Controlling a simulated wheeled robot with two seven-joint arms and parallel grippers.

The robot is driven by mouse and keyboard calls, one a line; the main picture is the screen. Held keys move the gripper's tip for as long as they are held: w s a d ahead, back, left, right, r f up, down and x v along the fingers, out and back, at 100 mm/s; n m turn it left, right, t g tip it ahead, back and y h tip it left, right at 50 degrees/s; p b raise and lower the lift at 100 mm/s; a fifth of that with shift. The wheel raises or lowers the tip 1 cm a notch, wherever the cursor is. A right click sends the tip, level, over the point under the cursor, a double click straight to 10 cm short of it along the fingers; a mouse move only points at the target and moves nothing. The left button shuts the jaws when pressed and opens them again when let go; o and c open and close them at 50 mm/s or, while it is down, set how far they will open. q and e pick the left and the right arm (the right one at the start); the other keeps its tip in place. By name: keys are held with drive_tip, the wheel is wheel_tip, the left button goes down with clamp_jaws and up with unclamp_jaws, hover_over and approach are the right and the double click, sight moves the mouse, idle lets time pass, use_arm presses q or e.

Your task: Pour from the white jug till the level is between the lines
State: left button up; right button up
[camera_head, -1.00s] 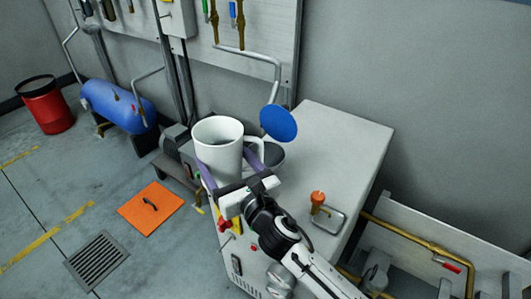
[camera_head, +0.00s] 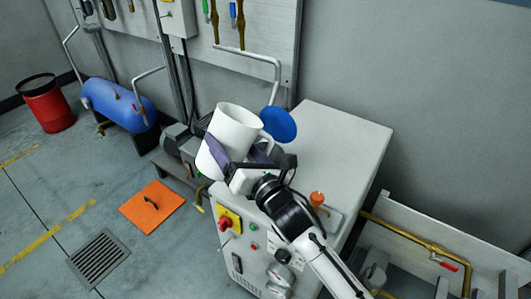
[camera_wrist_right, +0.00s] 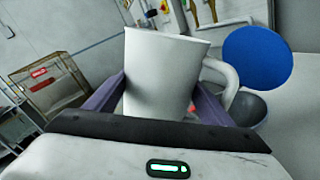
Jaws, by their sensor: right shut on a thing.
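The white jug (camera_head: 236,128) is held by my right gripper (camera_head: 238,152) above the left part of the grey-white cabinet (camera_head: 345,150). The purple fingers are shut around its sides. The jug is tilted, its rim leaning to the right, towards the blue round lid (camera_head: 279,123). In the right wrist view the jug (camera_wrist_right: 165,75) sits between the fingers, its handle on the right. Beside the handle are the blue lid (camera_wrist_right: 257,63) and a dark grey round cup (camera_wrist_right: 247,108). I cannot see the jug's contents, any stream, or the level lines. My left gripper is out of view.
An orange knob (camera_head: 317,198) stands on the cabinet top, whose right part is clear. An orange floor plate (camera_head: 152,207), a blue tank (camera_head: 118,104) and a red drum (camera_head: 47,108) are at left. Brass pipework (camera_head: 415,238) runs at right.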

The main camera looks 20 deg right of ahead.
drive_tip(key=shift+w+d+r+m, duration=0.1)
drive_tip(key=shift+d+r+m, duration=0.2)
drive_tip(key=shift+r+m, duration=0.3)
drive_tip(key=shift+r, duration=0.1)
drive_tip(key=shift+d+m+p, duration=0.2)
drive_tip(key=shift+m+p, duration=0.35)
drive_tip(key=shift+m, duration=0.35)
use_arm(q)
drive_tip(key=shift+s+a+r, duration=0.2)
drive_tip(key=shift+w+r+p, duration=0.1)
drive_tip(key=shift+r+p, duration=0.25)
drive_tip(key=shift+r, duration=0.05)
use_arm(e)
drive_tip(key=shift+f+m, duration=0.2)
drive_tip(key=shift+m, duration=0.7)
use_arm(q)
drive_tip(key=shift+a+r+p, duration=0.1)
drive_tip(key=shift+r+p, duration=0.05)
drive_tip(key=shift+p, duration=0.2)
use_arm(e)
drive_tip(key=shift+w+f+m, duration=0.1)
drive_tip(key=shift+m, duration=0.6)
drive_tip(key=shift+d+f+m, duration=0.2)
drive_tip(key=shift+f+m, duration=0.15)
drive_tip(key=shift+m, duration=0.25)
